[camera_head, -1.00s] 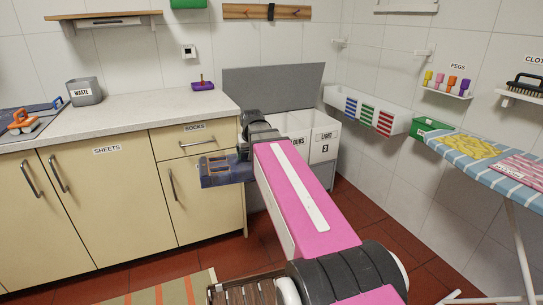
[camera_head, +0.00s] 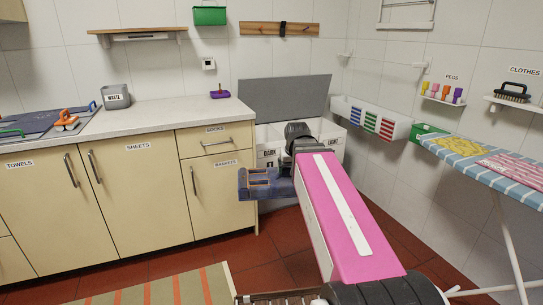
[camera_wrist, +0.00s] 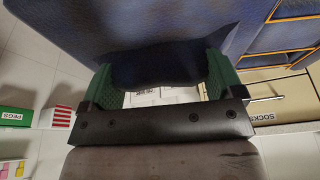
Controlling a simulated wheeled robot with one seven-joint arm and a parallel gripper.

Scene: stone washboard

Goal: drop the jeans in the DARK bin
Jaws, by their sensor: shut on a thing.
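The dark blue jeans (camera_head: 265,184), with orange stitching, hang folded beside the cupboard's right end, in front of and below the DARK label. In the wrist view the jeans (camera_wrist: 240,32) fill the top, bunched between the green fingers of my gripper (camera_wrist: 160,76), which is shut on them. The white DARK bin (camera_head: 268,154), marked 1, is the leftmost of a row under a raised grey lid (camera_head: 285,97). The jeans and my arm cover its lower part. The jeans look outside the bin.
The LIGHT bin (camera_head: 333,143) is at the row's right end; my arm hides the middle. The counter (camera_head: 150,117) and cupboards stand left. A blue striped ironing board (camera_head: 470,160) stands right. A striped rug (camera_head: 165,290) lies on the red floor.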

